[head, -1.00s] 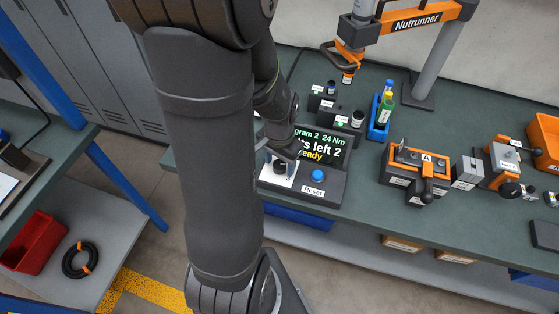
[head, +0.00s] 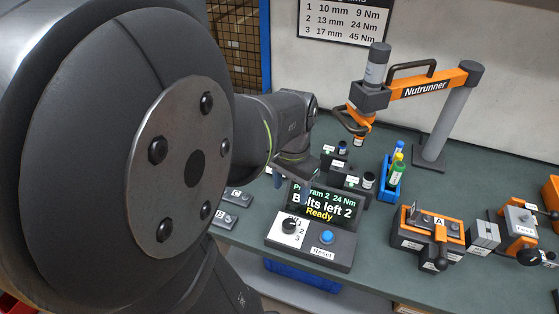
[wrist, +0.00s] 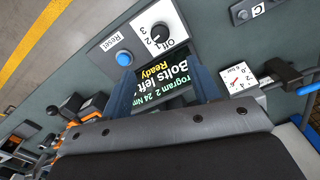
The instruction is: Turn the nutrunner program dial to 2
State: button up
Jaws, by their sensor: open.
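The program dial (head: 290,226) is a black knob on a white plate marked with numbers, at the left of the nutrunner control box. It shows also in the wrist view (wrist: 157,33), with Off, 1, 2 and 3 around it. Its pointer is too small to read surely. The display (head: 322,205) reads Program 2, 24 Nm, Bolts left 2, Ready. My gripper (wrist: 164,82) is open and empty, its two blue-grey fingers apart in front of the display in the wrist view. It is clear of the dial. My arm largely hides it in the head view.
A blue Reset button (head: 327,237) sits right of the dial. The nutrunner (head: 357,118) hangs from an orange arm behind. Sockets, a blue tray (head: 389,183) with bottles and an orange fixture (head: 426,232) stand on the bench. A program chart (head: 345,20) hangs on the wall.

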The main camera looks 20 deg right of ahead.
aim_at(289, 223)
jog(key=shift+r, duration=1.55)
notch_tip(289, 223, down, 18)
jog(key=shift+r, duration=0.25)
jog(key=shift+r, duration=0.15)
